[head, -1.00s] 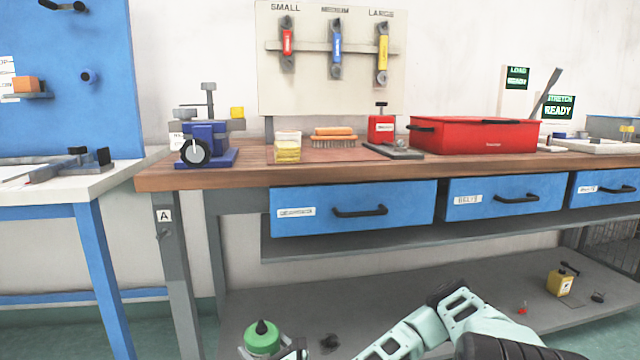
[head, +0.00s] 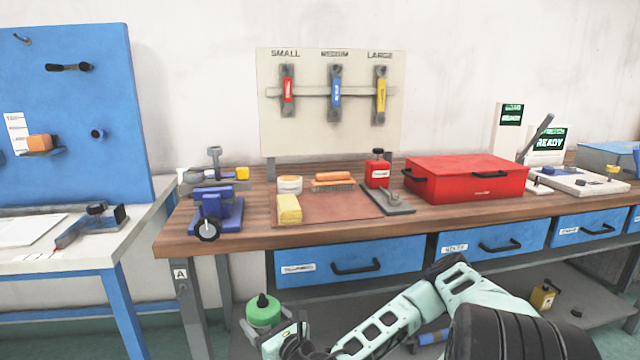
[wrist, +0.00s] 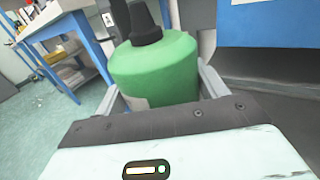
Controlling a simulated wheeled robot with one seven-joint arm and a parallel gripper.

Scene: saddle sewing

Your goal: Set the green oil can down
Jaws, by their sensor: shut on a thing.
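The green oil can (head: 263,311), with a black spout on top, is low at the front of the workbench in the head view. It also shows close up in the wrist view (wrist: 155,72), upright between the jaws. My gripper (head: 274,336) is shut on it, with a finger on each side of the can. The can's lower part is hidden by my gripper. In the head view the can is below the level of the wooden benchtop (head: 345,232) and in front of the bench.
The benchtop holds a blue clamp device (head: 215,212), a yellow block (head: 288,209), an orange brush (head: 333,179), a red bottle (head: 378,170) and a red toolbox (head: 465,177). Blue drawers (head: 350,262) hang under its front edge. A white-topped table (head: 75,262) stands left.

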